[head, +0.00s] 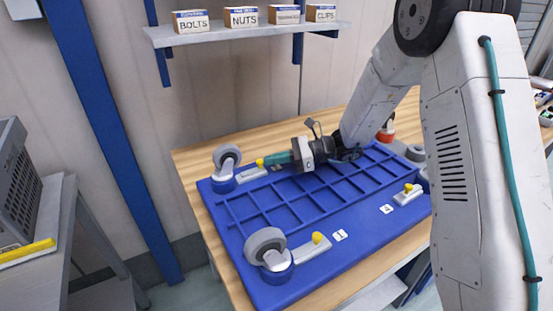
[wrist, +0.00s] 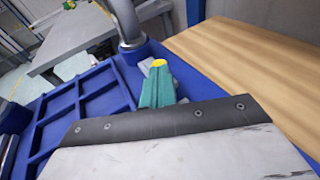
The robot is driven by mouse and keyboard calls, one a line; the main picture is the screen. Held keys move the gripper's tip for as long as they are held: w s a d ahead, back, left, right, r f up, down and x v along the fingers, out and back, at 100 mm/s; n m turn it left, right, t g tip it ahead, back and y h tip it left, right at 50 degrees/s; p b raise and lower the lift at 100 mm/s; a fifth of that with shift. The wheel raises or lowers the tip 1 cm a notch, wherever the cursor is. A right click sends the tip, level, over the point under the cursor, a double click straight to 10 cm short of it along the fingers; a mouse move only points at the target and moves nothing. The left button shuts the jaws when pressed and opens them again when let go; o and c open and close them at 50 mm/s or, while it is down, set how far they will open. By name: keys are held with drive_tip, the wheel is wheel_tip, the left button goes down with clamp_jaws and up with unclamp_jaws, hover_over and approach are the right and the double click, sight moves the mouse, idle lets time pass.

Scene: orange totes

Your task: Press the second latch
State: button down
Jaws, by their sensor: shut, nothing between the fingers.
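A blue dolly base (head: 318,221) lies on the wooden bench with its casters upward. A latch with a yellow tip (head: 261,162) on a grey plate sits by the back-left caster (head: 226,160); a small label beside it is unreadable. My gripper (head: 268,159) is shut and empty, its teal fingers lying low over the back edge and pointing left at that yellow tip. In the wrist view the teal fingers (wrist: 159,72) end right at the yellow tip (wrist: 159,62); contact cannot be told. The fingers partly hide the latch.
A front latch (head: 319,239) stands by label 1 and the front-left caster (head: 268,250). Another latch (head: 410,192) is by label 4 at right. A shelf (head: 244,33) with labelled boxes hangs above. A grey side table (head: 35,218) stands left.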

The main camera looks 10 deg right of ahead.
drive_tip(key=shift+s+a, duration=0.2)
drive_tip(key=shift+a, duration=0.35)
drive_tip(key=shift+s+a, duration=0.2)
drive_tip(key=shift+a, duration=0.3)
drive_tip(key=shift+d, duration=0.1)
drive_tip(key=v, duration=0.8)
